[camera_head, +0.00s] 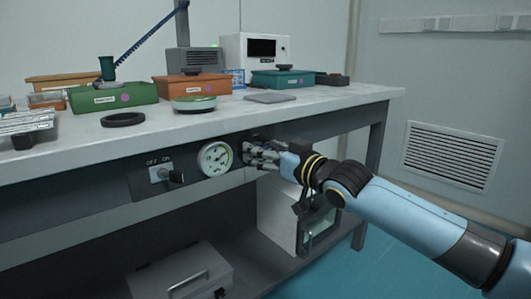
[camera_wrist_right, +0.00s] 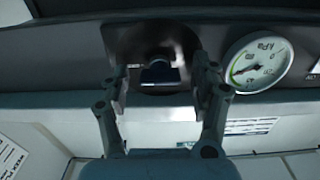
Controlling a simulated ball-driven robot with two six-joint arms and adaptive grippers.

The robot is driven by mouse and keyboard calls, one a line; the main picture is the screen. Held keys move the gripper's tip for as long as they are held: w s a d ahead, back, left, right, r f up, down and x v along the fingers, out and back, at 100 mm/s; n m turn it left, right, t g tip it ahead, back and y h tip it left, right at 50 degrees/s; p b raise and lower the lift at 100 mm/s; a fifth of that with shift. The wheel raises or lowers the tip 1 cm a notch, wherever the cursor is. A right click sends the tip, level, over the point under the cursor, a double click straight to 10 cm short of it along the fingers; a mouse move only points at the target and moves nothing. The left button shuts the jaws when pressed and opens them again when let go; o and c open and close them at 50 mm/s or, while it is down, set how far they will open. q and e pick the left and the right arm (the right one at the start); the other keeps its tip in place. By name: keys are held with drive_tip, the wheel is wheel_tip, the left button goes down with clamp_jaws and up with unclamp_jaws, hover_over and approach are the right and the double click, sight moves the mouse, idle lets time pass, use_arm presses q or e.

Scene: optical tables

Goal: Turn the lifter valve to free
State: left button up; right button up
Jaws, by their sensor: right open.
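The wrist view shows a dark valve knob (camera_wrist_right: 160,72) on a dark plate (camera_wrist_right: 125,42) under the table edge; I take it to be the lifter valve. My right gripper (camera_wrist_right: 160,88) is open, with one finger on each side of the knob. I cannot tell whether the fingers touch it, and the markings of its positions are not readable. In the head view my right gripper (camera_head: 262,156) is at the table's front panel, just right of the round gauge (camera_head: 215,158), and mostly hides the valve. My left gripper is not in view.
An OFF/ON switch plate (camera_head: 157,172) with a black knob sits left of the gauge. Green, orange and teal boxes (camera_head: 113,97) and a black ring (camera_head: 122,119) stand on the tabletop (camera_head: 75,145). A white unit (camera_head: 283,215) and a grey case (camera_head: 180,275) are below.

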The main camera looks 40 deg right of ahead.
drive_tip(key=c, duration=1.2)
drive_tip(key=shift+o, duration=0.2)
drive_tip(key=shift+n, duration=0.3)
drive_tip(key=shift+f+n, duration=0.1)
drive_tip(key=shift+n, duration=0.4)
drive_tip(key=n+b, duration=0.2)
drive_tip(key=n, duration=0.3)
drive_tip(key=n+b, duration=0.3)
drive_tip(key=n, duration=0.6)
drive_tip(key=shift+f+n, duration=0.1)
drive_tip(key=shift+n, duration=0.2)
drive_tip(key=shift+n+b, duration=0.3)
drive_tip(key=shift+n, duration=0.2)
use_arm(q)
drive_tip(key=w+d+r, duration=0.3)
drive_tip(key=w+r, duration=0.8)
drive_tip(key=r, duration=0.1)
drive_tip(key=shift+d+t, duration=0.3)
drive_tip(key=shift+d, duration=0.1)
use_arm(e)
drive_tip(key=shift+n, duration=0.3)
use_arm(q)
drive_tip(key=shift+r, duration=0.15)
